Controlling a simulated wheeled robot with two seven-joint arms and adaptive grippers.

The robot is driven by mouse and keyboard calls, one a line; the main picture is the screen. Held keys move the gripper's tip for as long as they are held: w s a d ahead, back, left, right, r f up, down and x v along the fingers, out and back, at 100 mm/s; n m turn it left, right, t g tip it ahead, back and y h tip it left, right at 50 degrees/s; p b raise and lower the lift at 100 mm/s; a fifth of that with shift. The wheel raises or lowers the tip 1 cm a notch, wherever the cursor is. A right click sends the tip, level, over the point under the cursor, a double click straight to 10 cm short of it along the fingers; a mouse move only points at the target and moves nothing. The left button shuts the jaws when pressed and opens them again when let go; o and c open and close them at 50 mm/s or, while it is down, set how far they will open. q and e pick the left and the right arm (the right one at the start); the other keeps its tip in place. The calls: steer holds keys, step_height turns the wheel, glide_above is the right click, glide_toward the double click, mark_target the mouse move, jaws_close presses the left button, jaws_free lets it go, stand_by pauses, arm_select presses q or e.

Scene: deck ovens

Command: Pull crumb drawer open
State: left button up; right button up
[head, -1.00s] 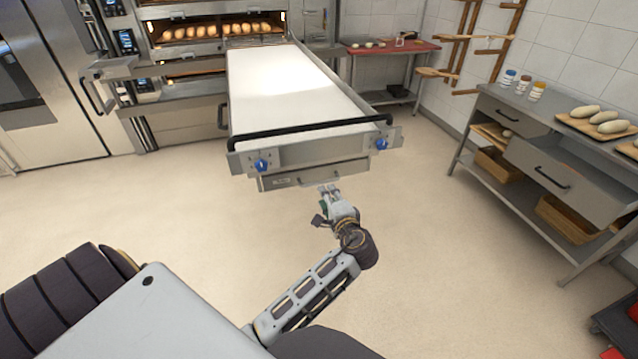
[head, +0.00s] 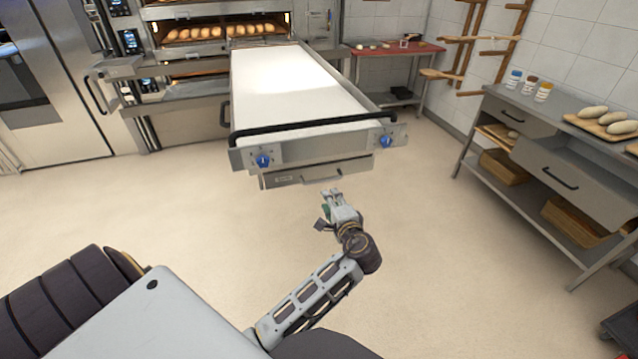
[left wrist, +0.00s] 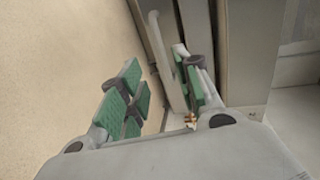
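The crumb drawer (head: 290,178) is a shallow metal front under the near end of the white-topped loader. It looks closed, or nearly so. Its thin handle (head: 324,179) runs along the right part of that front. My left gripper (head: 331,193) is just in front of and below the handle. In the left wrist view the gripper (left wrist: 158,68) is open, its green-padded fingers apart. Grey metal edges and a bar lie between and beyond the fingers; I cannot tell whether the fingers touch the handle. My right gripper is not in view.
The loader (head: 285,85) has a black push bar (head: 310,127) and blue knobs above the drawer. Deck ovens (head: 215,35) stand behind it. A steel workbench (head: 540,125) with drawers is at right. The floor around my arm is clear.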

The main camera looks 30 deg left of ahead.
mark_target(319, 181)
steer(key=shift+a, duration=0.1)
arm_select(q)
steer(key=x, duration=1.3)
steer(key=shift+w+a, duration=0.25)
steer(key=shift+a, duration=0.05)
steer(key=c, duration=0.5)
jaws_close()
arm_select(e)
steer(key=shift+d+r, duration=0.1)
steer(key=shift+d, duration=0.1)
